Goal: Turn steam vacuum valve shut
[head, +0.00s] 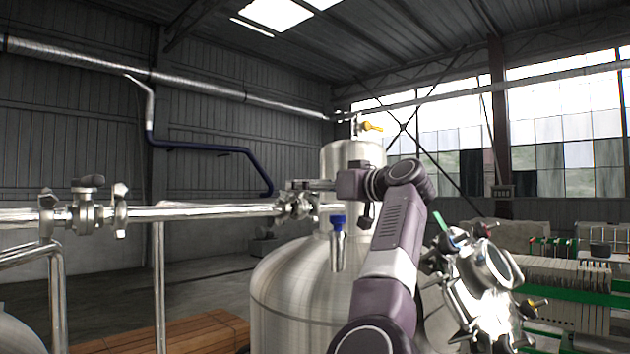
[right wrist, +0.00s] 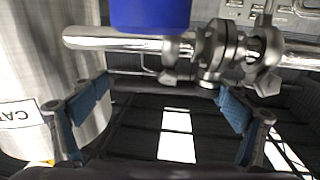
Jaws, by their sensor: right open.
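I cannot tell for sure which fitting is the steam vacuum valve. A metal valve body with clamps (head: 297,200) sits on the horizontal steel pipe, by the steel tank's neck; similar clamped fittings (right wrist: 215,50) show in the right wrist view. My left gripper is out of view.
The large steel tank (head: 290,285) stands below. Another valve (head: 88,186) is on the pipe at left. A yellow-handled valve (head: 371,127) tops the tank neck. A cluster of metal fittings (head: 485,280) is at right. Wooden planks (head: 175,335) lie on the floor.

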